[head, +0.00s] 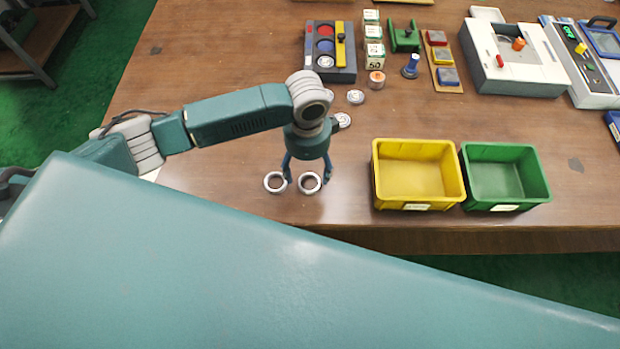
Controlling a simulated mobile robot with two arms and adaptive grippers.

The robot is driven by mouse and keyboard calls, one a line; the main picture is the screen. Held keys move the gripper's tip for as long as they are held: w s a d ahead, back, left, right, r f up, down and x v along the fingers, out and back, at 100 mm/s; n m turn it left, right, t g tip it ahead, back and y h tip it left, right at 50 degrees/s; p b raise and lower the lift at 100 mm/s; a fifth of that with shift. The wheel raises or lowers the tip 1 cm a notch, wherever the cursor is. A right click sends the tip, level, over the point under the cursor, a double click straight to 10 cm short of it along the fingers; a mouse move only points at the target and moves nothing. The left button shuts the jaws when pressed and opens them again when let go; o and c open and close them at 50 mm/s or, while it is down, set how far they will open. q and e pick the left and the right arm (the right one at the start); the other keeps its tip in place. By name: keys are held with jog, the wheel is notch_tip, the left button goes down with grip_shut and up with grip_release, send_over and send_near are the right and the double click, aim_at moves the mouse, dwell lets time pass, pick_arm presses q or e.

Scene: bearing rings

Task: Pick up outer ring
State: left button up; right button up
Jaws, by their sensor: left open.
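Two pale metal rings lie flat on the brown table near its front edge. The left ring (275,182) and the right ring (309,183) are side by side, a small gap apart. I cannot tell from this view which is the outer ring. My left gripper (307,176) points down above them with its fingers spread. One finger comes down near the left ring's right side, the other near the right ring's far right edge. Its jaws look empty; whether they touch a ring is unclear. My right gripper is not in view.
An empty yellow bin (377,180) and an empty green bin (546,188) stand to the right. Small round parts (355,97) lie behind the gripper. A dark case (342,75), small boxes (374,54) and a white device (520,80) stand farther back.

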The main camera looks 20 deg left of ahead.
aim_at(309, 182)
pick_arm(q)
jog(key=shift+f, duration=0.95)
jog(key=shift+w+f, duration=0.15)
jog(key=shift+f, duration=0.15)
notch_tip(309, 182, down, 4)
jog(key=shift+w+d+f+p, duration=0.1)
jog(key=shift+w+p, duration=0.05)
jog(key=shift+p, duration=1)
jog(key=shift+f, duration=0.45)
jog(key=shift+c, duration=0.3)
jog(key=c, duration=1.3)
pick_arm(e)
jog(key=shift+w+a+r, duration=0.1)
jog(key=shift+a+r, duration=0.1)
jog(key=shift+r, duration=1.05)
